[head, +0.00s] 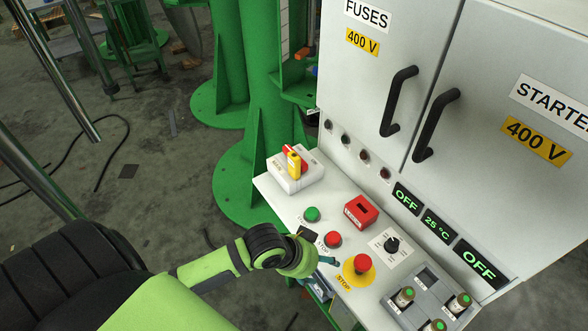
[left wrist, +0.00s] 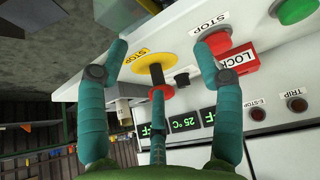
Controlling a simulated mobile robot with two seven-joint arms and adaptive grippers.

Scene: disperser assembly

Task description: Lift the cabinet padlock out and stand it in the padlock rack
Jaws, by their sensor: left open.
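The yellow padlock (head: 293,162) sits upright at a red switch handle on a white switch box (head: 296,183), at the far left end of the control panel. How its shackle is seated cannot be made out. A red box marked LOCK, seemingly the padlock rack (head: 361,211), stands on the panel right of the green button; it also shows in the left wrist view (left wrist: 240,60). My left gripper (head: 321,250) is open and empty over the panel's front edge, near the stop buttons and apart from the padlock. In the left wrist view its teal fingers (left wrist: 160,48) are spread. The padlock is not seen there.
A green button (head: 312,214), a red button (head: 333,239), a black knob (head: 391,244) and a red emergency stop (head: 362,263) stick up from the panel. A grey tray (head: 423,284) holds several cylinders at right. The cabinet doors (head: 388,60) rise behind the panel.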

